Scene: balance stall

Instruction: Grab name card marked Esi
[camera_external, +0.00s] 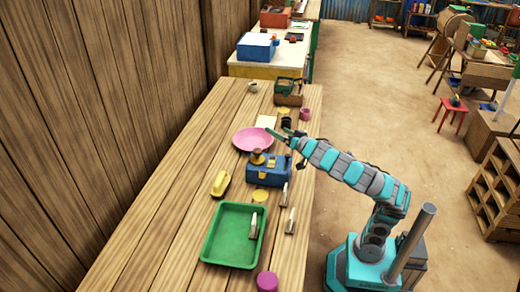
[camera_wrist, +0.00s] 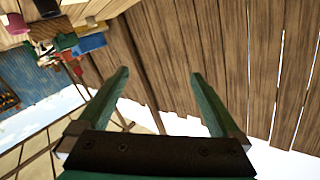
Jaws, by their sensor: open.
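Several small pale upright pieces look like name cards. One card (camera_external: 284,195) stands right of the blue box, another card (camera_external: 291,221) is nearer the front by the table's right edge, and a third card (camera_external: 253,225) is in the green tray (camera_external: 209,248). Their lettering is too small to read, so I cannot tell which is marked Esi. My gripper (camera_external: 283,134) is above the table near the pink plate, farther back than the cards. In the wrist view my gripper (camera_wrist: 158,82) is open with nothing between its fingers; no card shows there.
A blue box (camera_external: 268,175), a pink plate (camera_external: 246,140), a yellow-handled object (camera_external: 221,183) and a magenta cylinder (camera_external: 267,281) are on the wooden table (camera_external: 160,215). A dark green-and-brown box (camera_external: 289,95) stands farther back. A plank wall runs along the left. Bare table lies left of the tray.

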